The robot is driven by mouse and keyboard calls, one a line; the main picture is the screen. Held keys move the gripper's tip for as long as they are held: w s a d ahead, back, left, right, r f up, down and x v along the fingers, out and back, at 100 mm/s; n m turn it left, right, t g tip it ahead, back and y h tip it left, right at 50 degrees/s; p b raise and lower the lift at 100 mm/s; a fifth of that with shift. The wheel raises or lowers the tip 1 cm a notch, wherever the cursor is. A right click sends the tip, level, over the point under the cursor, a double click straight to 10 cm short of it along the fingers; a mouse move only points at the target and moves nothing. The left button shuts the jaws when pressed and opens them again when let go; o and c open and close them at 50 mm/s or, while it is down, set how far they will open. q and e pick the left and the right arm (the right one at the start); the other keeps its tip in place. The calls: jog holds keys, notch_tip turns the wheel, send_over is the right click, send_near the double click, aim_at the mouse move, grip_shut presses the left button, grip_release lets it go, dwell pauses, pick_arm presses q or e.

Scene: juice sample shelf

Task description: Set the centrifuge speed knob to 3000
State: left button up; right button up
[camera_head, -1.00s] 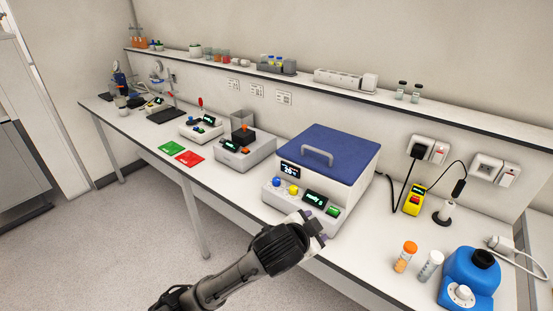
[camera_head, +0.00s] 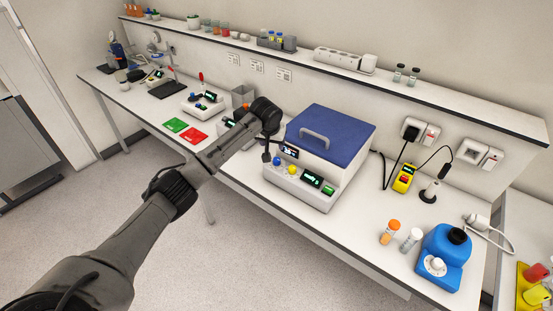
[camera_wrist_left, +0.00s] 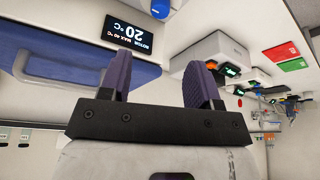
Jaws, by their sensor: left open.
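The centrifuge with a blue lid (camera_head: 335,130) and white body stands on the bench in the head view. Its sloped front has a blue knob (camera_head: 276,160), a yellow knob (camera_head: 291,169), a lit green display (camera_head: 312,178) and a green button (camera_head: 328,190). The numbers on that display are too small to read. My left gripper (camera_head: 267,152) is beside the panel's left end, close to the blue knob. Its purple fingers (camera_wrist_left: 160,78) are apart and empty.
Other bench devices (camera_head: 203,103) stand to the left, behind my arm, with green (camera_head: 175,125) and red (camera_head: 194,136) cards. Orange-capped (camera_head: 390,232) and white-capped (camera_head: 411,240) tubes and a blue device (camera_head: 446,258) stand to the right. A shelf (camera_head: 450,100) runs above.

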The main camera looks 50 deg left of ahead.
aim_at(277, 159)
pick_arm(q)
jog(key=b+x, duration=0.1)
jog(key=x, duration=1)
jog(key=shift+w+a+f+b, duration=0.1)
jog(key=shift+f+b, duration=0.15)
jog(key=shift+b, duration=0.05)
jog(key=shift+b+x, duration=0.35)
jog(key=shift+x, duration=0.7)
jog(key=shift+c, duration=0.2)
jog(key=c, duration=0.9)
jog(key=shift+o, duration=0.2)
